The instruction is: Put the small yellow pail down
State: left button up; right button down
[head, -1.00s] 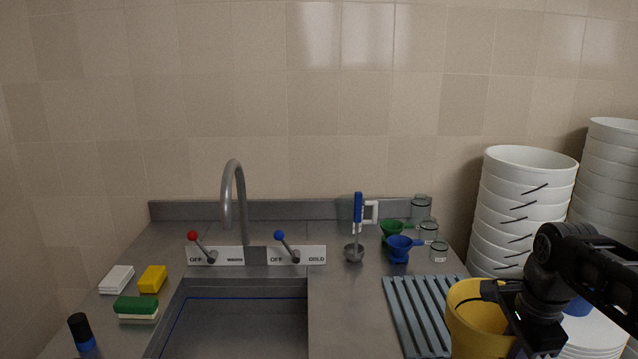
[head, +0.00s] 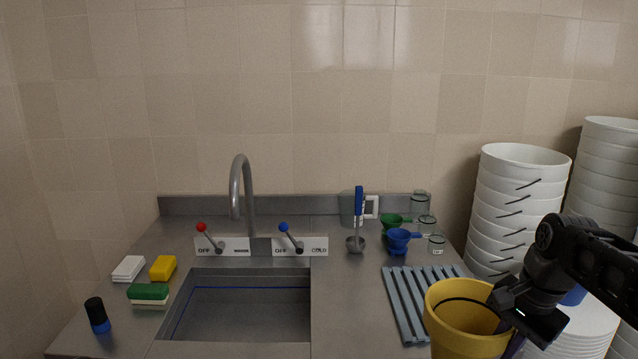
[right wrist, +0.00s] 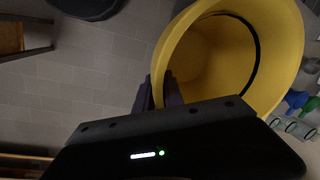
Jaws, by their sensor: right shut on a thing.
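The small yellow pail (head: 462,338) is at the lower right of the head view, in front of the grey slatted rack's near end. It also fills the upper right of the right wrist view (right wrist: 285,50), its open mouth facing the camera and a dark line inside. My right gripper (head: 512,328) is shut on the pail's wall at its right side. In the right wrist view its fingers (right wrist: 160,95) straddle the rim. The pail's bottom is cut off in the head view, so I cannot tell whether it touches anything. My left gripper is not in view.
The grey slatted rack (head: 405,300) lies right of the sink basin (head: 245,310). Blue (head: 398,240) and green (head: 390,222) funnels and glass jars (head: 436,243) stand behind it. White bucket stacks (head: 515,210) and white plates (head: 590,325) are at right. Counter between sink and rack is clear.

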jog(key=w+a+f+n, duration=0.1)
jog(key=a+f+n, duration=0.1)
jog(key=n, duration=0.1)
jog(key=w+a+f+n+g, duration=0.1)
jog(key=w+a+f+n, duration=0.1)
jog(key=a+f+n, duration=0.1)
jog(key=w+a+f+n+y, duration=0.1)
jog(key=w+a+f+n, duration=0.1)
jog(key=n, duration=0.1)
jog(key=shift+a+f+g, duration=0.25)
jog(key=shift+a+g, duration=0.05)
jog(key=a+f+n, duration=0.3)
jog(key=a+f, duration=0.3)
jog(key=f, duration=0.2)
jog(key=shift+w+a+f, duration=0.15)
jog(key=shift+f, duration=0.1)
jog(key=s+f, duration=0.4)
jog(key=f, duration=1)
jog(key=shift+f, duration=0.35)
